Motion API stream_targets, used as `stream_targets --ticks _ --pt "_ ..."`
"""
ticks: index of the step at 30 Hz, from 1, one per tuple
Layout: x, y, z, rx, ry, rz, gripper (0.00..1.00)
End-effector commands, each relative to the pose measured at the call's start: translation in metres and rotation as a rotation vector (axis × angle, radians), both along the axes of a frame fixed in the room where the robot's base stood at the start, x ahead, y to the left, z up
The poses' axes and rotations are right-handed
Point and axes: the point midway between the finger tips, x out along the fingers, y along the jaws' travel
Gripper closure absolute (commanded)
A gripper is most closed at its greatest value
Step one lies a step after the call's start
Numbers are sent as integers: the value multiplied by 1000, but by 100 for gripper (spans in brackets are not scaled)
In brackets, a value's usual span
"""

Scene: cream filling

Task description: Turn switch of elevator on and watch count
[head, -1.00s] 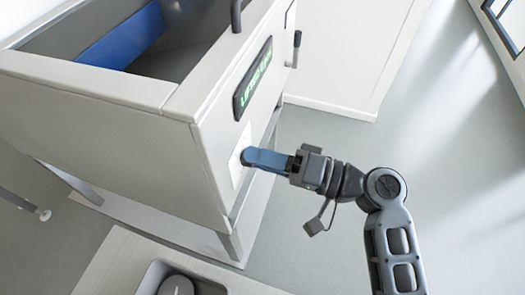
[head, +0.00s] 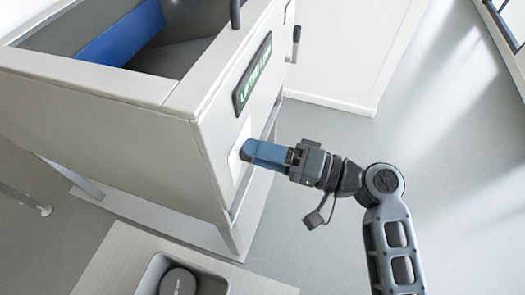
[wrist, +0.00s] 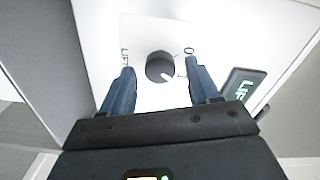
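The switch is a round black knob (wrist: 160,67) with a white pointer mark, set on a white plate (wrist: 158,25) on the machine's side. In the wrist view, a "LIFT" label is left of the knob and an "O" right of it. The pointer faces the lower right. My gripper (wrist: 161,71) is open, with one blue finger on each side of the knob and gaps between. In the head view, my gripper (head: 246,150) is at the plate and hides the knob. A dark display (head: 252,73) with green text, apparently starting "LIFTED", sits above the plate.
The grey-white machine (head: 90,75) has an open hopper with a blue panel inside. A black handle (head: 296,44) sticks out from its side. A grey bin (head: 160,268) holding a dark round object stands at the bottom. The floor to the right is clear.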

Motion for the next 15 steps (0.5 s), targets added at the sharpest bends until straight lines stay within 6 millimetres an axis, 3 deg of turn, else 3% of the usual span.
stream_targets --ticks 8,15 --pt "-1 -2 0 0 -1 1 39" --pt "-12 -34 -1 1 0 -3 39"
